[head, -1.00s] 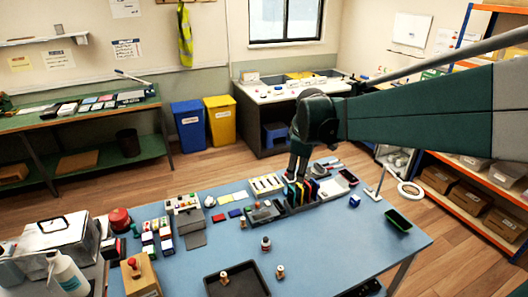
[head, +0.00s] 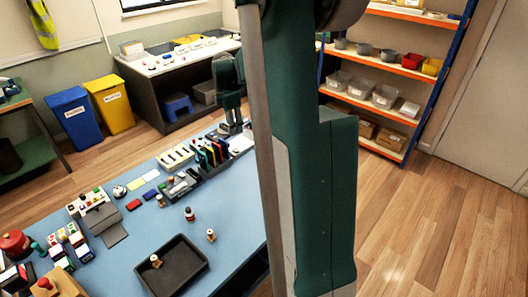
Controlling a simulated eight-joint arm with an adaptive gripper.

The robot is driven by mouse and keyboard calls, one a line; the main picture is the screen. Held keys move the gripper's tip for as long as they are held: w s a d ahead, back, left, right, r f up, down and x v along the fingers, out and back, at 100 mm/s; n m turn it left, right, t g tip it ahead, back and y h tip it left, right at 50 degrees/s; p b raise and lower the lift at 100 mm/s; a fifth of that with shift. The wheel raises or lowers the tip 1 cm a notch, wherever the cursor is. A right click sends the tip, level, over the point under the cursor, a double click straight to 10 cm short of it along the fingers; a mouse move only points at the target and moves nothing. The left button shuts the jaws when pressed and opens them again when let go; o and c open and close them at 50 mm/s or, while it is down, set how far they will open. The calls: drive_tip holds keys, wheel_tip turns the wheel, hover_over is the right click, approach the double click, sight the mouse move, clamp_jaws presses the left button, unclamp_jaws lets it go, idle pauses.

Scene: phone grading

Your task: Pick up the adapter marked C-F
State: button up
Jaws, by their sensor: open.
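No marking C-F can be read in the head view, so I cannot tell which item is the adapter. Small unlabelled pieces lie on the blue table (head: 228,222). One small tan and dark piece (head: 211,236) stands on the tabletop and a similar one (head: 156,261) is in the black tray (head: 184,284). My gripper (head: 234,127) points down at the table's far end, just beyond the rack of coloured upright items (head: 209,154). It is open, with nothing visible between its fingers. My arm hides the table's right part.
Block stacks (head: 75,242) and a red round item (head: 14,243) crowd the left. Blue (head: 75,120) and yellow bins (head: 110,104) stand behind. Shelving (head: 390,85) is at right; the floor before it is clear.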

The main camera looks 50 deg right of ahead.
drive_tip(key=w+d+f+n+g+b, duration=0.1)
drive_tip(key=d+f+n, duration=0.2)
drive_tip(key=d+f, duration=0.8)
drive_tip(key=n+b, duration=0.1)
drive_tip(key=n, duration=0.1)
hover_over(265, 146)
drive_tip(key=shift+g, duration=0.4)
drive_tip(key=f, duration=0.7)
drive_tip(key=shift+s+a+f, duration=0.15)
drive_tip(key=shift+a+f, duration=0.25)
drive_tip(key=shift+f, duration=0.1)
drive_tip(key=shift+d+f, duration=0.15)
drive_tip(key=shift+f, duration=1.05)
drive_tip(key=shift+f, duration=0.1)
drive_tip(key=shift+d+f+b, duration=0.15)
drive_tip(key=shift+f+b, duration=0.15)
drive_tip(key=shift+f, duration=0.95)
drive_tip(key=shift+d+f+b, duration=0.15)
drive_tip(key=shift+f+b, duration=0.1)
drive_tip(key=shift+f, duration=0.95)
drive_tip(key=shift+c, duration=0.5)
